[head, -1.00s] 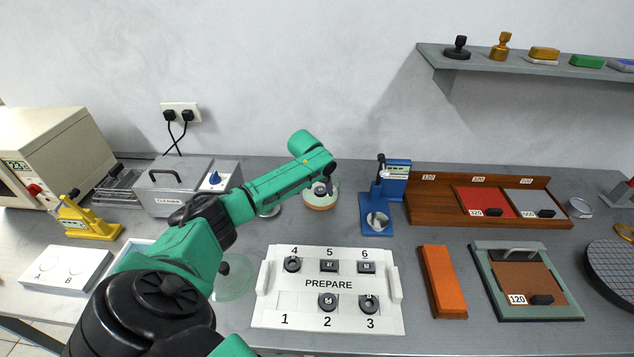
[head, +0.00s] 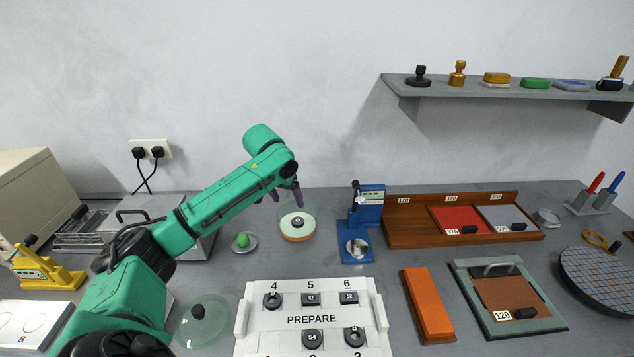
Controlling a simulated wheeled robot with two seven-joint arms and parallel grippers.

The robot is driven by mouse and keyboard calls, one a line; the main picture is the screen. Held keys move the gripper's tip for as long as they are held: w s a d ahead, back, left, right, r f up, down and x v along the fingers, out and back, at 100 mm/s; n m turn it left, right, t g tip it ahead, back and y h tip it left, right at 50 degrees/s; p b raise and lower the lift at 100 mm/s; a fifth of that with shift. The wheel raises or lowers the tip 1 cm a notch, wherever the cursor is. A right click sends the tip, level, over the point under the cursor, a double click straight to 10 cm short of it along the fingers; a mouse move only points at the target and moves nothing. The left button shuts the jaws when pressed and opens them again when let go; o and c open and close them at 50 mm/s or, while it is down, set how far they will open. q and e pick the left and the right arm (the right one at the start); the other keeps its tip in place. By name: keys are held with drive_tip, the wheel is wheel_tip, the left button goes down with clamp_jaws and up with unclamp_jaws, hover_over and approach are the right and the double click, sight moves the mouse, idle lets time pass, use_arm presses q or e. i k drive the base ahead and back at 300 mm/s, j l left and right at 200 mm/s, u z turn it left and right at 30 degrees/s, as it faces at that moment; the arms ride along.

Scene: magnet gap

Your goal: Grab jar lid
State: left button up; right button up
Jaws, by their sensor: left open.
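A clear round glass lid with a dark knob (head: 198,311) lies on the bench at the lower left, partly behind my left arm. A clear glass jar (head: 311,211) with an orange base stands near the back, with a small dark piece inside. My left gripper (head: 285,194) is open and empty, its dark fingers pointing down just above and left of the jar. The gripper is well away from the lid, behind it and to the right. My right gripper is out of view.
A white PREPARE tray (head: 312,319) with several dark pieces stands in front. A green item on a small dish (head: 242,249) is left of the jar. A blue press (head: 369,215) stands right of the jar. A shelf (head: 440,89) hangs at the back right.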

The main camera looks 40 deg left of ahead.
sight(203, 320)
drive_tip(key=k+l, duration=1.15)
drive_tip(key=l, duration=0.25)
